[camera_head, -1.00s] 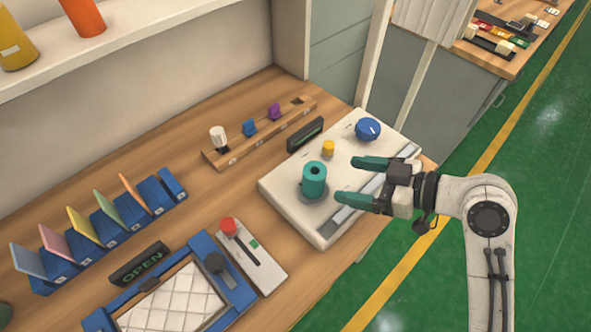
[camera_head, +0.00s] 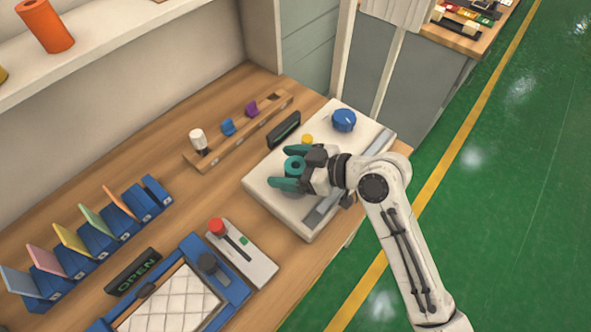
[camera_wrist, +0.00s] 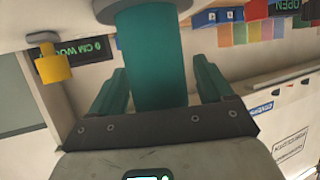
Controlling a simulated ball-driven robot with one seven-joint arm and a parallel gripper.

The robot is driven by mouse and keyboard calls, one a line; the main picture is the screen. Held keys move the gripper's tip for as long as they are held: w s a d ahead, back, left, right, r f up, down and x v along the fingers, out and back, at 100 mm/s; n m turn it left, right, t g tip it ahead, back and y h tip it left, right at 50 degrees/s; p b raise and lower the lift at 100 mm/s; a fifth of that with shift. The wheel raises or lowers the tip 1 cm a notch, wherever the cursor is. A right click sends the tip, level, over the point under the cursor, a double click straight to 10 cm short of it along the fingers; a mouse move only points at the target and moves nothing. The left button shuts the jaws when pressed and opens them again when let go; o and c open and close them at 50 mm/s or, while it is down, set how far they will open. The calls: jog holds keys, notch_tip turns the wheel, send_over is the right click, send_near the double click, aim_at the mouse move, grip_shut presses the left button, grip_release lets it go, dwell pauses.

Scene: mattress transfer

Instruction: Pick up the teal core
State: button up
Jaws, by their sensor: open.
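The teal core (camera_head: 293,163) stands upright on the white machine (camera_head: 262,186) on the workbench, mostly hidden by my gripper in the head view. My gripper (camera_head: 287,166) is open, with its teal fingers on either side of the core. In the wrist view the teal core (camera_wrist: 155,55) fills the middle between the two spread fingers (camera_wrist: 160,88). I cannot tell whether the core touches the palm.
A yellow knob (camera_head: 307,139) and a blue knob (camera_head: 344,120) stand on the machine close by. A dark display (camera_head: 284,130) and a wooden rack (camera_head: 240,135) stand behind it. A red-topped lever panel (camera_head: 240,252) is at the front left. Green floor lies open at right.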

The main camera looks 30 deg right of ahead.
jog(key=shift+c, duration=0.5)
jog(key=c, duration=0.9)
jog(key=shift+c, duration=0.2)
